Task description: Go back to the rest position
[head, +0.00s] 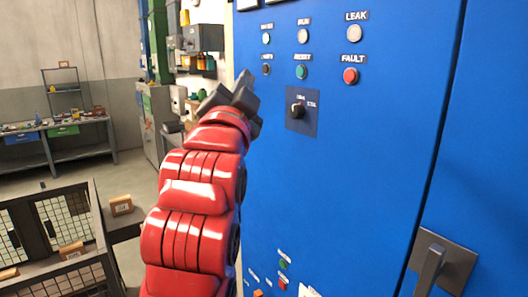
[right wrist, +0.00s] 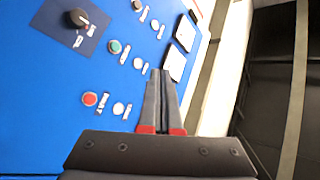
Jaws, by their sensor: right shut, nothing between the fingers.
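My right arm, red with a dark gripper (head: 244,92), rises in the middle of the head view, in front of the blue cabinet's left edge. In the right wrist view the gripper's two fingers (right wrist: 160,80) lie together, shut and empty, with part of the blue panel (right wrist: 55,140) beyond them. The fingers are left of the rotary switch (head: 297,109) in the head view and apart from it. My left gripper is in neither view.
The blue cabinet (head: 350,190) fills the right side, with a red FAULT button (head: 350,76), a green RESET button (head: 301,72) and a grey handle (head: 432,268). A wire crate (head: 96,220) and a workbench (head: 85,155) stand left, with open floor between.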

